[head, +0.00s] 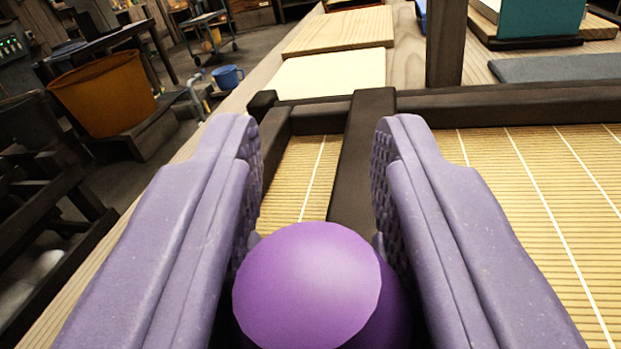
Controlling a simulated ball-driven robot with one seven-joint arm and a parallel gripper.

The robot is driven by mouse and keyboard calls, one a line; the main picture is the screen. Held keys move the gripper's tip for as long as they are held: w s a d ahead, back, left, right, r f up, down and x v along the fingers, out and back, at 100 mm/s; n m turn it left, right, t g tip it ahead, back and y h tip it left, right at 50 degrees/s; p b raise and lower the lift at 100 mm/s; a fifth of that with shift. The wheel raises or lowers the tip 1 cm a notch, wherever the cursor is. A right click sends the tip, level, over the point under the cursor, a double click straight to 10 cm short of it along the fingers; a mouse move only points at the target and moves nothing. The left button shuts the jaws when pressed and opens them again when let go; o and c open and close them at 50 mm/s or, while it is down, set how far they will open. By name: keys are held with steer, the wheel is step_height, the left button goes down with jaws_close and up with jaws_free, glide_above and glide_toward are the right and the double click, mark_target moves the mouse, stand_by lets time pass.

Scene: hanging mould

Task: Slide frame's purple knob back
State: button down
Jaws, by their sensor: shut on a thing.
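The purple knob (307,285) is large and round at the bottom middle of the head view. My gripper (312,165) has its two lavender fingers on either side of the knob, shut on it low between the pads. The fingertips reach past the knob and stand apart over a dark bar. The dark frame (480,106) lies on the bench around a slatted bamboo mat (540,190). One dark bar (362,160) of it runs away from me between the fingertips. The knob's base and its joint to the frame are hidden.
Beyond the frame lie a cream sheet (330,74) and a wooden board (340,30). A dark post (446,45) stands upright at the frame's far side. A teal block (540,18) is at the far right. An orange tub (105,95) stands off the bench at left.

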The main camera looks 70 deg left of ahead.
steer(key=shift+w+d, duration=0.1)
steer(key=shift+w, duration=0.05)
steer(key=c, duration=0.8)
jaws_free()
steer(key=p+v, duration=0.2)
steer(key=v, duration=0.5)
steer(key=shift+s+d, duration=0.25)
steer(key=shift+d, duration=0.05)
